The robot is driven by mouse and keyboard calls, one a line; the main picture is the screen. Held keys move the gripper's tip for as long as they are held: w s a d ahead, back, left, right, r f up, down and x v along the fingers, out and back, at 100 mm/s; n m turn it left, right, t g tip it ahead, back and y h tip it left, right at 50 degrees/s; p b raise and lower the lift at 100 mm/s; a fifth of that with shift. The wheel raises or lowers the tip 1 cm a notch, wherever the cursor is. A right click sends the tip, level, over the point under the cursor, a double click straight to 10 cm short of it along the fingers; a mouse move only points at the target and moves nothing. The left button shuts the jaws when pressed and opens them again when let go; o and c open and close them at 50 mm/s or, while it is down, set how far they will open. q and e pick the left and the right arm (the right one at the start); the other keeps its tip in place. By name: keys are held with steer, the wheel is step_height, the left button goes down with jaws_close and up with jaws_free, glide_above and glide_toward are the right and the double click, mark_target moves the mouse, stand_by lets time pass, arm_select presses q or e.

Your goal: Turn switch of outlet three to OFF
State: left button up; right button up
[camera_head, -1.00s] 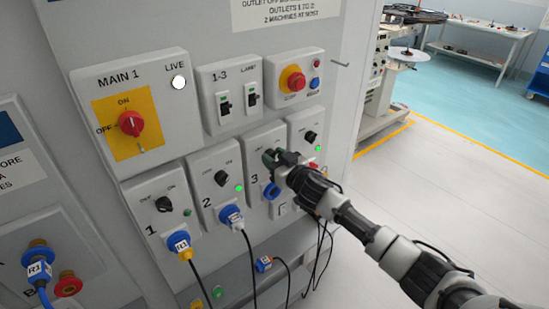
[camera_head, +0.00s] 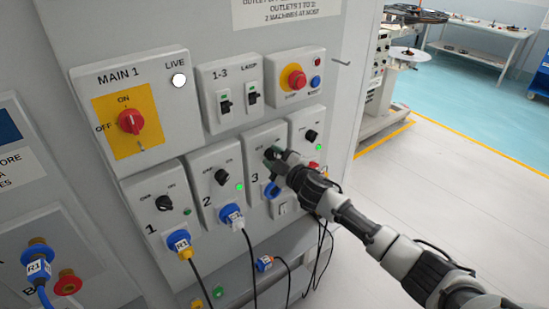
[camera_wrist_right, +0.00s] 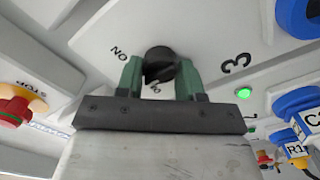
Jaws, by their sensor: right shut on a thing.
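The outlet three panel (camera_head: 257,150) is grey, with a "3" on it. Its dark round switch knob (camera_wrist_right: 159,62) sits between the green fingers of my right gripper (camera_wrist_right: 160,78), which is shut on it. An "ON" mark shows beside the knob in the wrist view; another mark is partly covered, and I cannot tell the knob's exact setting. In the head view my right gripper (camera_head: 272,155) covers most of this knob. The blue outlet three socket (camera_head: 271,190) is below it. My left gripper is not in view.
Outlet two's knob (camera_head: 221,177) stands to the left, with a lit green lamp (camera_head: 239,187) and a plug (camera_head: 231,216) below. Another outlet's knob (camera_head: 310,136) is close on the right. The red main switch (camera_head: 130,122) and emergency button (camera_head: 296,80) are above. Cables hang below.

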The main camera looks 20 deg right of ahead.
steer(key=n, duration=0.3)
steer(key=shift+f+n, duration=0.1)
steer(key=shift+n, duration=0.3)
steer(key=shift+n+b, duration=0.35)
steer(key=shift+n, duration=1.55)
steer(key=o, duration=0.9)
steer(key=shift+s, duration=0.1)
steer(key=b+v, duration=0.2)
steer(key=v, duration=0.8)
steer(key=shift+s+d, duration=0.15)
steer(key=shift+s, duration=0.15)
